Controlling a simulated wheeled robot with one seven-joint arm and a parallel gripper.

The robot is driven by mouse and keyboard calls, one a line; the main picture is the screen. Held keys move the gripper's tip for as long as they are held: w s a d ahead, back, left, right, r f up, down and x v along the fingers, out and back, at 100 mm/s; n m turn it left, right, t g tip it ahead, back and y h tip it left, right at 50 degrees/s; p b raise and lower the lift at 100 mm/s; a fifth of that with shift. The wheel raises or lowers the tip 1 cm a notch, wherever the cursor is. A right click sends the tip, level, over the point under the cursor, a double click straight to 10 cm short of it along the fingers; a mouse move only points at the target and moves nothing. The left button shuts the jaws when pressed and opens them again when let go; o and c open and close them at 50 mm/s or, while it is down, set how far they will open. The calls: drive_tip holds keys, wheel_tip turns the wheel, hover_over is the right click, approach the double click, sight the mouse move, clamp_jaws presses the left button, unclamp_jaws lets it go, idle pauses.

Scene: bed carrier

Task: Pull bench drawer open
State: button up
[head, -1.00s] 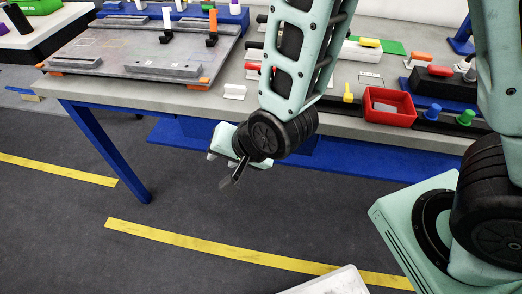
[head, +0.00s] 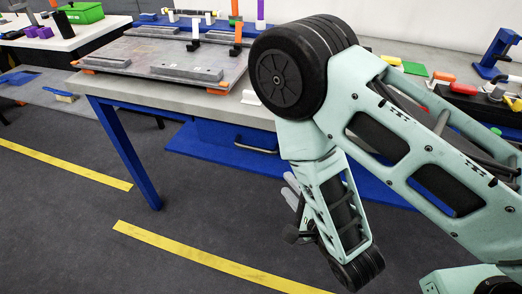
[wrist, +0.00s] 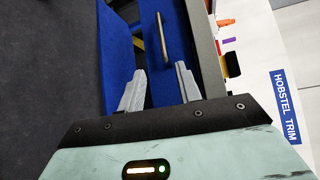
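The blue bench drawer (head: 222,134) sits under the grey benchtop, and its front appears flush beneath the edge. Its dark metal bar handle (head: 256,148) shows left of my arm in the head view. In the wrist view the handle (wrist: 163,38) stands out from the blue drawer front (wrist: 182,38), ahead of my gripper. My gripper (wrist: 160,88) is open and empty, with its two grey fingers apart and the handle lying beyond their tips, roughly between them. In the head view my gripper (head: 291,190) is partly hidden by my own arm, to the right of and below the handle.
A blue lower shelf (head: 205,158) runs below the drawer and juts out. A blue bench leg (head: 130,155) stands at the left. The benchtop (head: 160,95) carries a grey plate with blocks and several tools. The dark floor in front is clear, with yellow stripes.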

sight(258, 149)
drive_tip(key=x, duration=1.7)
drive_tip(key=shift+w+r, duration=0.1)
clamp_jaws()
